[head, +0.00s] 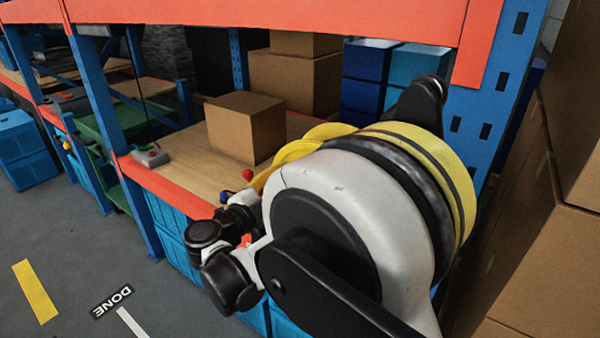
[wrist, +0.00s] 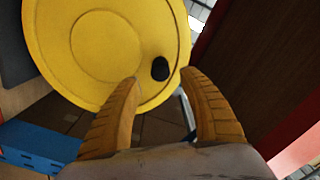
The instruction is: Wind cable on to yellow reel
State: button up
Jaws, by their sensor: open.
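The yellow reel (wrist: 95,45) shows in the wrist view as a large round disc filling the upper left, with a ring marked on its face. A black knob (wrist: 160,69) sticks out near its right edge. My gripper (wrist: 161,78) is open, its two ribbed yellow-brown fingers on either side of the knob's line. The knob appears between and just beyond the fingertips; I cannot tell whether they touch it. In the head view my arm hides the gripper, and a yellow curved part shows behind it that I cannot identify for sure. I cannot make out cable on the reel.
A cardboard box (head: 245,127) stands on the wooden shelf (head: 185,172) of a blue and orange rack. A grey device (head: 150,157) with a thin dark cord sits at the shelf's left. Cardboard boxes (head: 560,260) crowd the right. Floor at lower left is clear.

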jog(key=v, duration=0.5)
jog(key=shift+s+a, duration=0.1)
jog(key=shift+s, duration=0.1)
jog(key=w+d+r+n+t+y, duration=0.15)
jog(key=r+n+t+y, duration=0.35)
jog(key=r, duration=0.5)
jog(key=w+d+r+n+t+y, duration=0.1)
jog(key=w+r+n+t+y, duration=0.1)
jog(key=r+n+y, duration=0.6)
jog(key=s+d+f+n+g+h, duration=0.1)
jog(key=s+d+f+n+g, duration=0.2)
jog(key=s+d+f+g, duration=0.4)
jog(key=s+d+f+n+g+h, duration=0.1)
jog(key=s+d+f+n+g, duration=0.1)
jog(key=s+d+f+g, duration=0.5)
jog(key=s+d+f, duration=0.5)
jog(key=s+f, duration=0.4)
jog(key=s, duration=0.3)
jog(key=shift+s+d+n, duration=0.15)
jog(key=shift+d+n, duration=0.1)
jog(key=shift+n, duration=0.15)
